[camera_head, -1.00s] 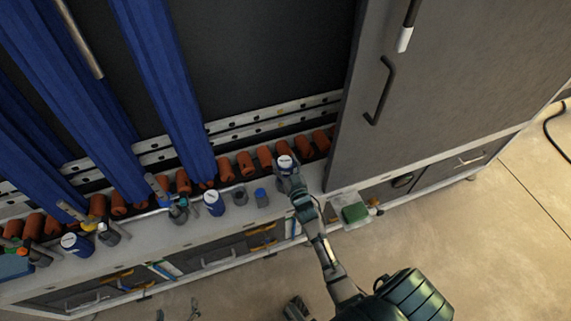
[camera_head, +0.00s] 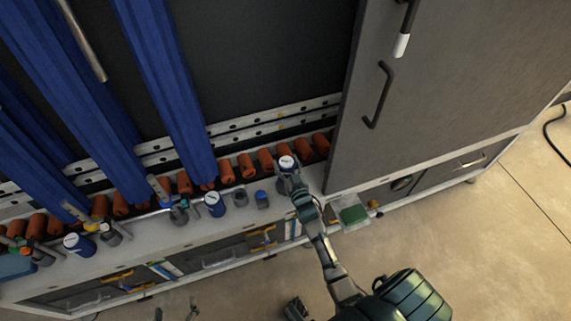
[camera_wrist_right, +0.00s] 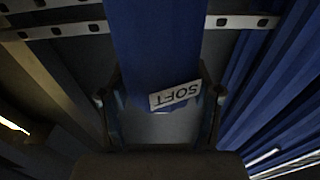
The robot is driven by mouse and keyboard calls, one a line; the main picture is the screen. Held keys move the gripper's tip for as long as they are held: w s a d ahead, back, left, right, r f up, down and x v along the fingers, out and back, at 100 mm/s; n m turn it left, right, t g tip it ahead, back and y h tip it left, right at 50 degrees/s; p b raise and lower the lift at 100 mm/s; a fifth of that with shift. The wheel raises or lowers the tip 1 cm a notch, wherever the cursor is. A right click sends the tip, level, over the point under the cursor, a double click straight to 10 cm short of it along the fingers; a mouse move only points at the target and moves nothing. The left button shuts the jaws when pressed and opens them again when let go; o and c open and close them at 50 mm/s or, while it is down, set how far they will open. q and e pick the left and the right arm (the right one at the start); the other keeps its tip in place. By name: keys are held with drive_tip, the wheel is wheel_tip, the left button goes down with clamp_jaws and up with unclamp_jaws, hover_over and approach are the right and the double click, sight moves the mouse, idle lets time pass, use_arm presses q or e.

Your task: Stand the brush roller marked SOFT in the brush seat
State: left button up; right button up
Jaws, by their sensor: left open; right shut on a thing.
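A blue brush roller with a white top (camera_head: 286,161) stands upright in my right gripper (camera_head: 290,178), over the ledge at the foot of the washer. In the right wrist view the blue roller (camera_wrist_right: 155,50) fills the middle, with a white label reading SOFT (camera_wrist_right: 175,95) upside down. My right gripper (camera_wrist_right: 161,118) is shut around it, one finger on each side. The roller's lower end is hidden, so I cannot tell whether it rests on anything. I cannot make out which fitting is the brush seat. My left gripper (camera_head: 176,313) is open and empty at the bottom edge.
Two more blue white-topped cylinders (camera_head: 214,204) (camera_head: 76,244) stand along the ledge (camera_head: 180,238), with a grey fitting (camera_head: 240,197) and a blue-capped one (camera_head: 262,198) nearby. Orange rollers (camera_head: 246,166) line the back. A grey door (camera_head: 440,90) stands to the right.

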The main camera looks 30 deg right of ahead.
use_arm(q)
drive_tip(key=shift+s+f+b, duration=0.15)
drive_tip(key=shift+f+b, duration=0.75)
drive_tip(key=shift+f, duration=0.35)
drive_tip(key=shift+s+f+b, duration=0.15)
drive_tip(key=shift+f+b, duration=0.75)
drive_tip(key=shift+f, duration=0.3)
use_arm(e)
drive_tip(key=shift+f, duration=3.15)
drive_tip(key=o, duration=1.4)
drive_tip(key=v, duration=1.2)
